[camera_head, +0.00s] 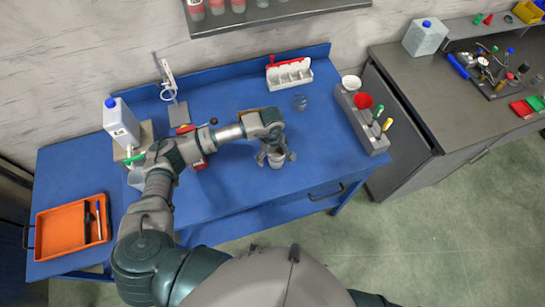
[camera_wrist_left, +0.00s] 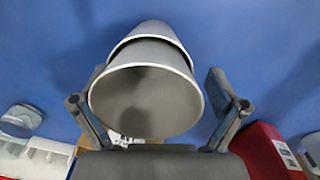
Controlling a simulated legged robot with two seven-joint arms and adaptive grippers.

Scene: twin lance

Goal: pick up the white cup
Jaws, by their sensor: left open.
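A white cup (camera_head: 276,162) stands on the blue table near its front edge, partly hidden by my left gripper. In the left wrist view the cup (camera_wrist_left: 145,100) looks grey-white, with its open rim toward the camera and a second rim behind it, like a stacked or stepped cup. My left gripper (camera_head: 277,156) is open, with one finger on each side of the cup. Whether the fingers touch it cannot be told. My right gripper is not in view.
A grey rack (camera_head: 365,125) with a white funnel-like piece (camera_head: 351,82) and a red one (camera_head: 363,101) stands right. Behind are a glass vessel (camera_head: 300,102) and a white box (camera_head: 290,76). An orange tray (camera_head: 62,228) lies left. Table between cup and rack is clear.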

